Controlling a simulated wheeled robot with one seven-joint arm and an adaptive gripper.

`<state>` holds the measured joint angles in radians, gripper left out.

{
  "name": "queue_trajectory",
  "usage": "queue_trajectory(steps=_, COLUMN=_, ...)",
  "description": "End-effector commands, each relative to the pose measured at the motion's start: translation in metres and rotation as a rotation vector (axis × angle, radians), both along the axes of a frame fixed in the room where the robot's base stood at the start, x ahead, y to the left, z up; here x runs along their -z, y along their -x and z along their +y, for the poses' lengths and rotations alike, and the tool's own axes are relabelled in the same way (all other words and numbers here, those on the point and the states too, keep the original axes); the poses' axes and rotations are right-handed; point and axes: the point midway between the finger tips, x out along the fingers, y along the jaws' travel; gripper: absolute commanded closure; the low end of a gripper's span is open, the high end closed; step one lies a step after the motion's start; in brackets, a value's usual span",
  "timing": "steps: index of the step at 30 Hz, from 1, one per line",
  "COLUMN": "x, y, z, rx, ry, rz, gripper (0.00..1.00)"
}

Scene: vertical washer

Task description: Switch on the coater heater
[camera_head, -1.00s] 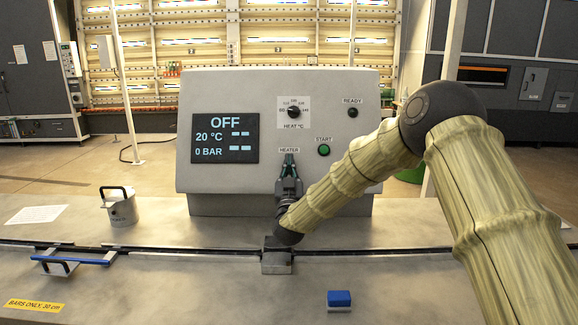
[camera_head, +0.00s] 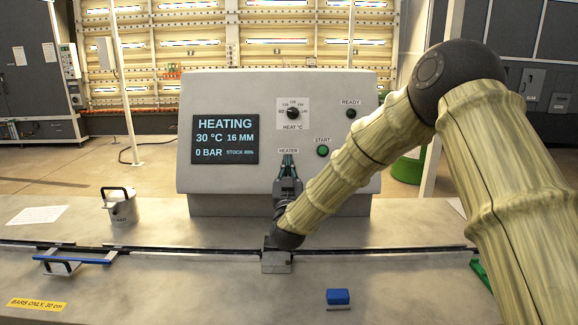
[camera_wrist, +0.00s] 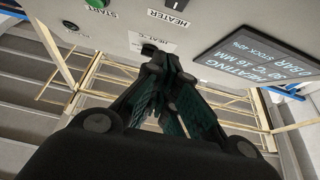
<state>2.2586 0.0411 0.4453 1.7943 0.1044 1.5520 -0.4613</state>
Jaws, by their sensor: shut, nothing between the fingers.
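The grey coater console (camera_head: 350,180) stands at the back of the bench. Its display (camera_head: 225,139) reads HEATING, 30 °C, 16 MM, 0 BAR; it also shows in the wrist view (camera_wrist: 262,62). The HEATER label (camera_head: 288,151) is just above my gripper (camera_head: 288,160), whose closed, empty green-and-dark fingers are in front of the panel. In the head view the gripper hides the heater switch. The wrist view shows part of a dark heater switch (camera_wrist: 178,4) at the top edge, beyond the fingertips (camera_wrist: 163,68). I cannot tell if the fingers touch the panel.
The heat knob (camera_head: 293,113), green START button (camera_head: 323,151) and dark READY lamp (camera_head: 352,114) are on the same panel.

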Motion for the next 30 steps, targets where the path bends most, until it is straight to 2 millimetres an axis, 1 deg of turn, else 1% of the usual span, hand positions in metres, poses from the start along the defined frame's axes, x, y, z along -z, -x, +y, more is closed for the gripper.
queue_trajectory(steps=1, x=0.004, y=0.010, z=0.001, rx=-0.001, ry=0.000, rz=0.001, gripper=1.00)
queue_trajectory(steps=6, x=0.007, y=0.038, z=0.002, rx=-0.001, ry=0.002, rz=0.000, gripper=1.00)
queue_trajectory(steps=12, x=0.010, y=0.059, z=0.002, rx=0.000, ry=0.000, rz=0.000, gripper=1.00)
queue_trajectory(steps=18, x=0.010, y=0.066, z=0.002, rx=0.000, ry=0.000, rz=-0.001, gripper=1.00)
queue_trajectory(steps=30, x=0.010, y=0.066, z=0.002, rx=0.000, ry=0.000, rz=-0.001, gripper=1.00)
